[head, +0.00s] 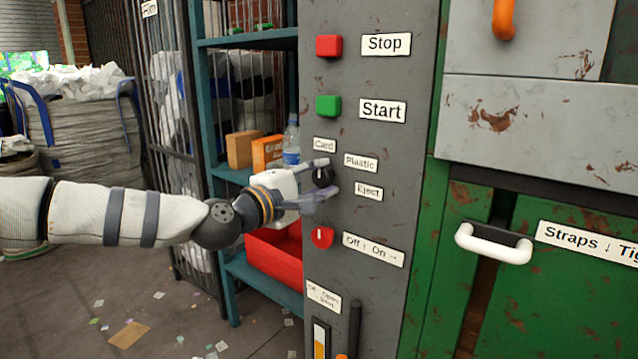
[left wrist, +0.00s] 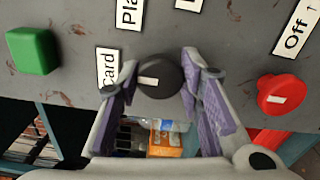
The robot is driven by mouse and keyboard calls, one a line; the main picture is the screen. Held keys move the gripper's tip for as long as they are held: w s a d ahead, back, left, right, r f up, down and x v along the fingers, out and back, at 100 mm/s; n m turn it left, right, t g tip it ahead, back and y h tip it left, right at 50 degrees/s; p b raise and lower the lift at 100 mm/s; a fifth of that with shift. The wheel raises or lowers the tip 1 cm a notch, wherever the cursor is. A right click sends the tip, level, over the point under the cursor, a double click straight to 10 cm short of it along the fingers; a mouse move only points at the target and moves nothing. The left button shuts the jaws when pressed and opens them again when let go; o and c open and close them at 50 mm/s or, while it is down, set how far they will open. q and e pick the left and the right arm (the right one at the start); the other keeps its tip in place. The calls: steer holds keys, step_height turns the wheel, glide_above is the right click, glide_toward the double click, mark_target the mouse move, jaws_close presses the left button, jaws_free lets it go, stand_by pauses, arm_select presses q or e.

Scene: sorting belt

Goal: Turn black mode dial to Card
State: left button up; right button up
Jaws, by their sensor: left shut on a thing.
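The black mode dial (head: 323,177) sits on the grey control panel, with the Card label (head: 325,145) above it, the Plastic label (head: 360,162) at its upper right and the Eject label (head: 369,191) at its right. My left gripper (head: 325,178) is shut on the dial, one finger above and one below it. In the left wrist view the dial (left wrist: 161,76) lies between the two fingertips. Its white mark is on the left part of its face, toward the side where the Card label (left wrist: 107,66) is. My right gripper is not in view.
A red Off/On knob (head: 322,238) is just below the gripper. A green Start button (head: 328,106) and a red Stop button (head: 329,45) are above. A teal shelf with a red bin (head: 273,257) stands left of the panel. A white handle (head: 493,243) juts out at right.

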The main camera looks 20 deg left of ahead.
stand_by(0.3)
arm_select(q)
steer(key=o, duration=1.2)
steer(key=v, duration=1.2)
